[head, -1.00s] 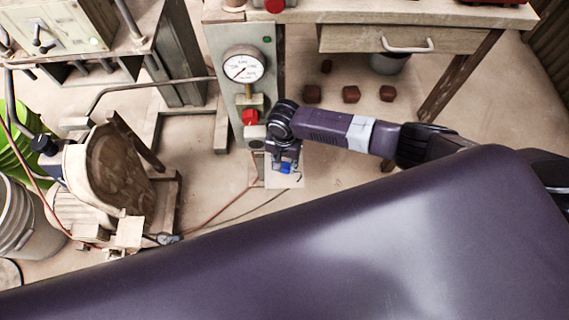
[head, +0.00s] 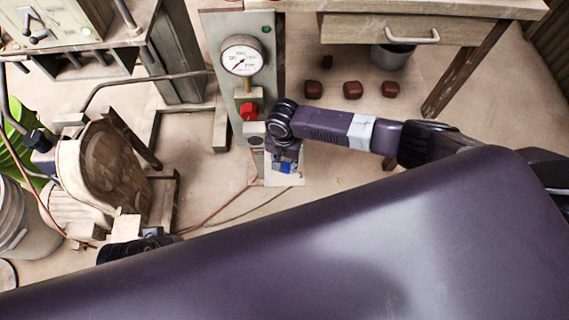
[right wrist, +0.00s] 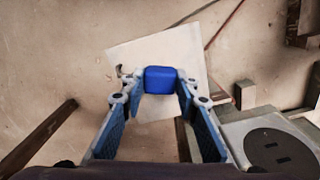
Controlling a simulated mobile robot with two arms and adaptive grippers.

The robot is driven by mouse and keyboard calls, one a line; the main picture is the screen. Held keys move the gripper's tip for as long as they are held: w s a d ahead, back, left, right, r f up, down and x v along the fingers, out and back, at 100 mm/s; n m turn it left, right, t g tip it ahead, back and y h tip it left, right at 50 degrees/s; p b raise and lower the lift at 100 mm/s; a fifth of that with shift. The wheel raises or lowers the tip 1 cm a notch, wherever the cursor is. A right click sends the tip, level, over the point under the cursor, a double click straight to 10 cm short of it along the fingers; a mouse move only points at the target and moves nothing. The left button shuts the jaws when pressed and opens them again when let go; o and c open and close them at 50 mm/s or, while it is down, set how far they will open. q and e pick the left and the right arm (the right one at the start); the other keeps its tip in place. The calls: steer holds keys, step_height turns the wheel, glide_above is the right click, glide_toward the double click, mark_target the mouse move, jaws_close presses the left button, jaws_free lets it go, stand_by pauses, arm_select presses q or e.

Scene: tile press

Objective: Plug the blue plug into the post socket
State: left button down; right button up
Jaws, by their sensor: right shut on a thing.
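The blue plug (right wrist: 161,80) is a small rounded blue block held between the fingertips of my right gripper (right wrist: 160,92), which is shut on it. In the head view a bit of the plug (head: 287,168) shows below the right gripper (head: 287,160), low beside the grey post (head: 213,60). The post socket (right wrist: 278,148), a dark round face with two slots on a grey block, shows at the lower right of the right wrist view. The plug is apart from it. My left gripper (head: 152,234) shows only partly at the lower left, and its jaws are unclear.
The post carries a pressure gauge (head: 242,56) and a red knob (head: 249,111). A pale sheet (right wrist: 128,62) lies on the floor below the plug. Several reddish-brown blocks (head: 352,90) lie under the workbench drawer (head: 380,28).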

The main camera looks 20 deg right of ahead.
arm_select(q)
steer(key=shift+r, duration=0.4)
arm_select(e)
steer(key=o, duration=1.2)
steer(key=shift+o, duration=0.2)
